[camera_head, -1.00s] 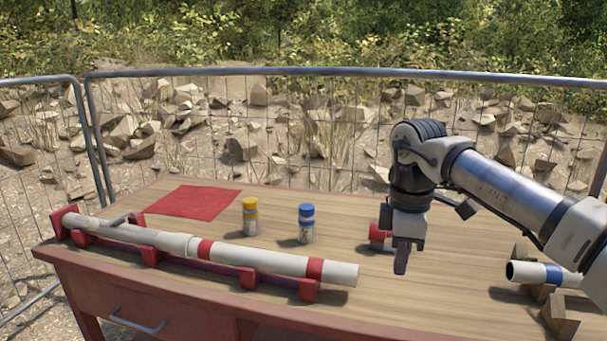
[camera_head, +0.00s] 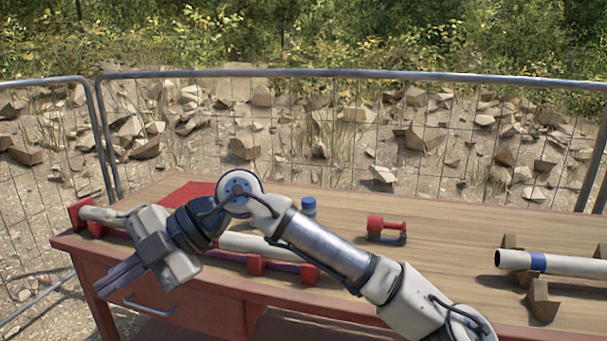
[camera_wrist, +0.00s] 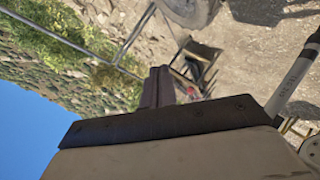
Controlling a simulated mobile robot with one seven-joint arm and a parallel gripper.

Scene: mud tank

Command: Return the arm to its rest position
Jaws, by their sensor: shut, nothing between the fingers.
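My arm is folded across the front of the table in the head view, bent at a raised elbow. My gripper (camera_head: 117,276) points down and left, in front of the table's left front edge. Its fingers are together with nothing between them. In the wrist view my gripper (camera_wrist: 157,88) also shows closed fingers, with ground, fence and sky beyond, tilted on its side. The arm hides the middle of the white pipe (camera_head: 240,243) and part of the red cloth (camera_head: 187,194).
The wooden table (camera_head: 440,240) holds a blue-capped bottle (camera_head: 309,207) behind my arm, a red tool (camera_head: 386,228), and a white pipe with a blue band (camera_head: 565,264) on wooden blocks (camera_head: 543,301). A wire fence (camera_head: 340,76) runs behind.

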